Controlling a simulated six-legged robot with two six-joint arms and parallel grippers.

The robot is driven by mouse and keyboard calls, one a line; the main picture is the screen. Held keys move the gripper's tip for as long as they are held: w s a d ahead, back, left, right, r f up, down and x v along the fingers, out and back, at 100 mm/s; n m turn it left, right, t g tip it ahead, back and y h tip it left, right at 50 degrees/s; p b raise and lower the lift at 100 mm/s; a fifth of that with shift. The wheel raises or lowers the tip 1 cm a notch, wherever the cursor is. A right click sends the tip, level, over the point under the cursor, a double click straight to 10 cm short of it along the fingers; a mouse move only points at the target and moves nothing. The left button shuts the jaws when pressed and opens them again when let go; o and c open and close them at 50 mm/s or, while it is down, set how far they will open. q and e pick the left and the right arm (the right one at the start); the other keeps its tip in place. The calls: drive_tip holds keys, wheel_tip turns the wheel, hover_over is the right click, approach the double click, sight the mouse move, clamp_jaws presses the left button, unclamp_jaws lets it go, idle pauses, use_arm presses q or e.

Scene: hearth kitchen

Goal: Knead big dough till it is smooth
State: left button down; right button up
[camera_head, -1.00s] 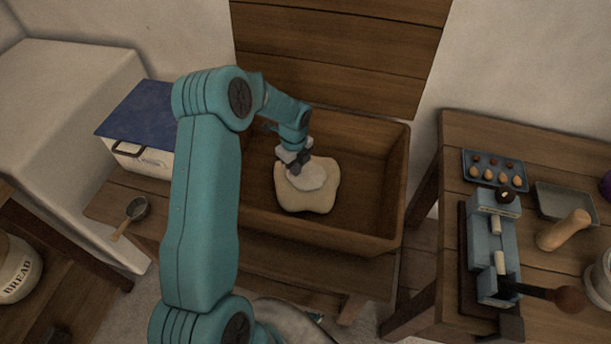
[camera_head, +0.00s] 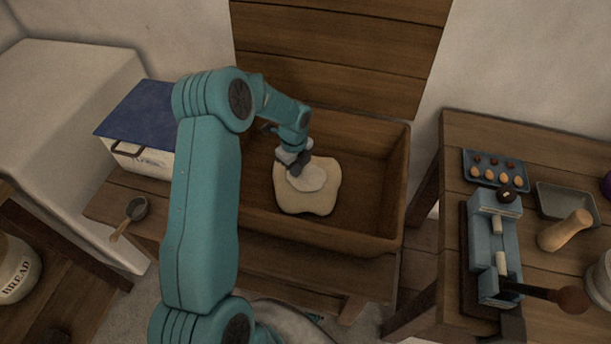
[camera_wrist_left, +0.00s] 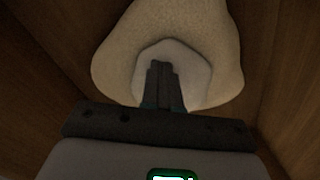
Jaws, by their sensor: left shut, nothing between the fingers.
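The big dough (camera_head: 308,200) is a pale, flattened, rounded-square mass on the floor of a wooden trough (camera_head: 370,190). A lighter round patch (camera_head: 313,179) shows on its upper part. My left gripper (camera_head: 296,168) reaches down from the left over the dough's upper left, at that patch. In the left wrist view the dough (camera_wrist_left: 215,40) fills the upper middle, and the shut, empty fingers (camera_wrist_left: 161,68) overlap the paler patch. I cannot tell how deep the fingertips press. My right gripper does not show.
The trough's walls surround the dough, and its wooden lid (camera_head: 340,50) stands up behind. A white box with a blue lid (camera_head: 140,120) and a small scoop (camera_head: 136,210) are at left. The right table holds an egg tray (camera_head: 495,170) and a blue press (camera_head: 493,245).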

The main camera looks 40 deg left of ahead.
sight(311, 181)
use_arm(q)
drive_tip(key=shift+r, duration=0.1)
drive_tip(key=shift+r+p, duration=1.25)
drive_tip(key=shift+r, duration=0.45)
drive_tip(key=shift+f, duration=0.1)
drive_tip(key=shift+w+d, duration=0.15)
drive_tip(key=shift+d, duration=0.45)
drive_tip(key=shift+w+d+b, duration=0.15)
drive_tip(key=shift+d+b, duration=0.15)
drive_tip(key=shift+d, duration=0.8)
drive_tip(key=shift+w+d+b, duration=0.1)
drive_tip(key=shift+d+b, duration=0.2)
drive_tip(key=shift+d, duration=0.8)
drive_tip(key=shift+f, duration=0.1)
